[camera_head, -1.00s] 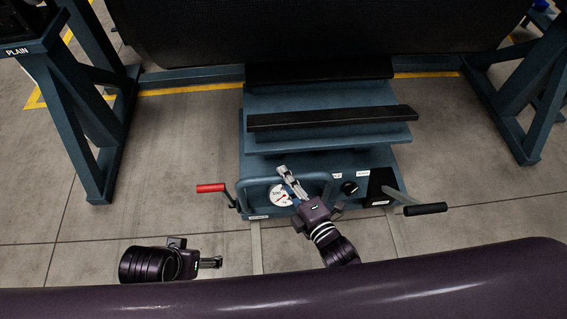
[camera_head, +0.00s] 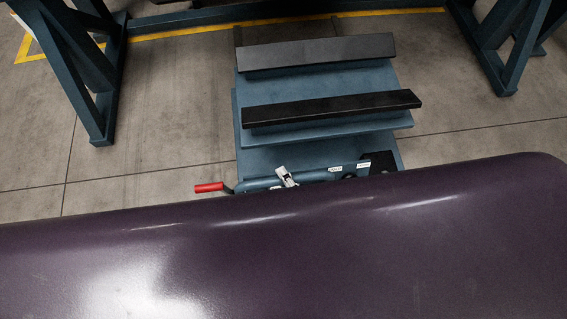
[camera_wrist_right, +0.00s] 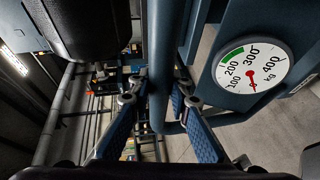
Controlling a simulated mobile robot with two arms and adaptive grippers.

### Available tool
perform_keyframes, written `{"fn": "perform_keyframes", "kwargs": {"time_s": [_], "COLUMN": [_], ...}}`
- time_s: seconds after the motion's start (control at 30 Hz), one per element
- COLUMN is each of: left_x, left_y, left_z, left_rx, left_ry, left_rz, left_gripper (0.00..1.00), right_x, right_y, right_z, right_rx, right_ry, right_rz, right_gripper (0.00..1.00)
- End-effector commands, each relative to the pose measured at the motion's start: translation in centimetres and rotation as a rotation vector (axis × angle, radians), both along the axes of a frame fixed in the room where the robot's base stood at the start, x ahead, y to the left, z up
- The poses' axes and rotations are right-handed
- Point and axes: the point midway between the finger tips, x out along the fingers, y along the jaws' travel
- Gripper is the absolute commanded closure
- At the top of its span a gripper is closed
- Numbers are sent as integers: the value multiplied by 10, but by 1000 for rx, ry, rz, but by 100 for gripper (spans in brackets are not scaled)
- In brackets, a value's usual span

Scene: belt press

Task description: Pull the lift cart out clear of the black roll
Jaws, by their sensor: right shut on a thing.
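The lift cart (camera_head: 330,127) is blue with two black bearer bars across its top. In the head view it stands in the middle, its near end partly hidden behind my purple body. Its blue handle bar (camera_head: 257,184) shows just above my body's edge. My right gripper (camera_head: 287,177) is at this bar, and in the right wrist view (camera_wrist_right: 158,102) its fingers are shut around the bar (camera_wrist_right: 162,60). The black roll is out of the head view; a dark rounded shape at upper left of the wrist view may be it. My left gripper is not in view.
Blue stand legs rise at the left (camera_head: 98,85) and right (camera_head: 492,50), well apart from the cart. A red lever grip (camera_head: 209,187) sticks out left of the cart. A dial (camera_wrist_right: 252,68) shows beside the bar. Floor on both sides is clear.

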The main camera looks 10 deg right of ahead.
Motion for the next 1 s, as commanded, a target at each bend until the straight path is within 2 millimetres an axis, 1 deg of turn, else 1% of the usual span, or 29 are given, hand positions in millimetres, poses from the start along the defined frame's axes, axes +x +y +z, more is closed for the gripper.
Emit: {"fn": "perform_keyframes", "kwargs": {"time_s": [0.2,0.47,0.5,0.67,0.9,1.0], "left_x": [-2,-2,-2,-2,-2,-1], "left_y": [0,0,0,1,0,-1], "left_z": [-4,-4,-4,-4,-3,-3], "left_rx": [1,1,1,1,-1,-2], "left_ry": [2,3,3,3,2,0], "left_rz": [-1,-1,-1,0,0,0], "left_gripper": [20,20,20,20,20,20], "right_x": [-6,-8,-8,-8,-8,-11], "right_y": [-1,-1,-1,-1,-1,-3], "right_z": [1,0,0,0,1,1], "right_rx": [1,2,2,1,1,1], "right_ry": [-2,0,0,-1,-1,0], "right_rz": [-4,-3,-3,-2,-2,-2], "right_gripper": [100,100,82,64,64,64]}}
